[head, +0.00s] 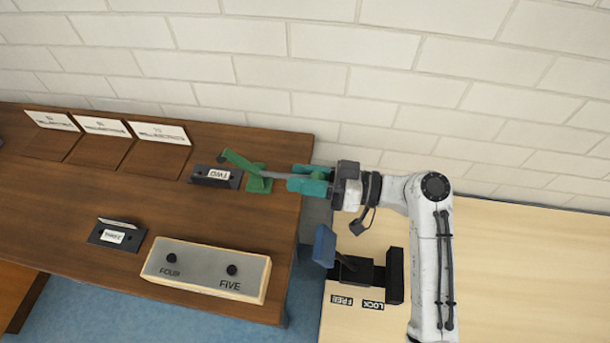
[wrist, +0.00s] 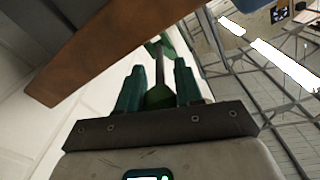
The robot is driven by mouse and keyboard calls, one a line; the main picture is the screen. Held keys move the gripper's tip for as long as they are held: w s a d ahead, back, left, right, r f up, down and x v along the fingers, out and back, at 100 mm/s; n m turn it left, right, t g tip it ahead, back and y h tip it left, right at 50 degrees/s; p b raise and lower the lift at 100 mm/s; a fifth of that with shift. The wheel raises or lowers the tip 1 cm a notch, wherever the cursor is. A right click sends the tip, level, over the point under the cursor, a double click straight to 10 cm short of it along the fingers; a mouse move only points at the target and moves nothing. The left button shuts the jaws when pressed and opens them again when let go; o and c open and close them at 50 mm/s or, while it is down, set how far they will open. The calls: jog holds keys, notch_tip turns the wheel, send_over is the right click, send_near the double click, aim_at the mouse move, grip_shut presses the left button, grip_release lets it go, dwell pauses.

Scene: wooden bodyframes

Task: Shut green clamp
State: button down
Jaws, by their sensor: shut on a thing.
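The green clamp (head: 258,182) stands at the right end of the brown wooden table, beside the black block labelled TWO. A green arm slants up to its left, and a grey bar (head: 283,177) runs right from it to my gripper (head: 309,180). In the wrist view, my gripper (wrist: 159,92) has its teal fingers on both sides of a green handle (wrist: 158,97) at the end of the grey bar (wrist: 160,64). It is shut on this handle. The fingers hide most of the handle in the head view.
The TWO block (head: 217,177), a black THREE block (head: 117,234) and a grey box marked FOUR and FIVE (head: 206,268) sit on the table (head: 60,190). A blue-headed black lever (head: 325,245) stands near FREE and LOCK labels below my arm. A brick wall rises behind.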

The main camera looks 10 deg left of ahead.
jog(key=r+h+p, duration=0.1)
jog(key=r+p, duration=0.1)
jog(key=p, duration=0.1)
jog(key=shift+h, duration=0.3)
jog(key=r+h+p, duration=0.1)
jog(key=p, duration=0.1)
jog(key=r+h+p, duration=0.1)
jog(key=p, duration=0.1)
jog(key=shift+a, duration=0.35)
jog(key=r+h+p, duration=0.1)
jog(key=p, duration=0.1)
jog(key=a+h+p, duration=0.1)
jog(key=h+p, duration=0.1)
jog(key=shift+r, duration=0.4)
jog(key=shift+a+r+h+p, duration=0.3)
jog(key=shift+a+h+p, duration=0.3)
jog(key=shift+h+p, duration=0.8)
jog(key=c, duration=0.8)
grip_release()
